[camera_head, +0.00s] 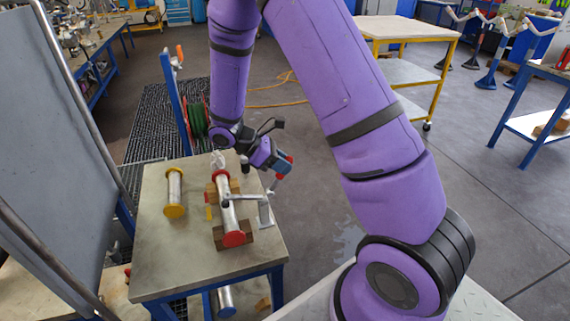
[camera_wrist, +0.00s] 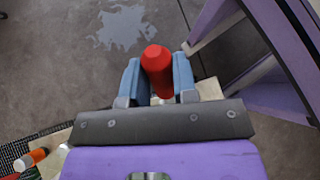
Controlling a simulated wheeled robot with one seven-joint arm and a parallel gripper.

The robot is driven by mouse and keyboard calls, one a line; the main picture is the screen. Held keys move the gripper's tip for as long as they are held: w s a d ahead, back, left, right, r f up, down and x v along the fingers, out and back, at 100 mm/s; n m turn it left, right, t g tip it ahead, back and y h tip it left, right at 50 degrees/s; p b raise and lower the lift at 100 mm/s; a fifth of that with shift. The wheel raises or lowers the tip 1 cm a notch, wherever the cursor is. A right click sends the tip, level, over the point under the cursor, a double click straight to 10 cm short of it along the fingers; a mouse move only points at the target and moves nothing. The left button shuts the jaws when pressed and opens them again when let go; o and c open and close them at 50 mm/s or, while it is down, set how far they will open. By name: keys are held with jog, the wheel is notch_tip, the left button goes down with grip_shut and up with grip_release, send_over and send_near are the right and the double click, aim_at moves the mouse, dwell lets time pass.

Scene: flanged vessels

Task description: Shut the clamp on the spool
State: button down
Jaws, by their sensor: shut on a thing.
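A metal spool with red end flanges (camera_head: 229,218) lies on wooden blocks on the workbench (camera_head: 155,255). The silver clamp (camera_head: 265,209) stands at the bench's right edge. Its arm reaches left across the middle of the spool; I cannot tell whether its tip presses on it. The lever rises from the clamp to a red grip, which shows in the wrist view (camera_wrist: 157,68). My gripper (camera_head: 284,166) is shut on this red grip, with one blue finger on each side. In the wrist view my gripper (camera_wrist: 157,82) hides the lever's lower part and most of the clamp.
A grey panel (camera_head: 50,130) rises at the left.

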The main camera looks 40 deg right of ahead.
dwell(0.3)
jog(key=c, duration=0.9)
grip_release()
jog(key=shift+w+a, duration=0.1)
jog(key=v, duration=1)
jog(key=shift+a+r, duration=0.2)
jog(key=shift+r, duration=0.05)
jog(key=shift+w, duration=0.15)
jog(key=shift+c, duration=0.2)
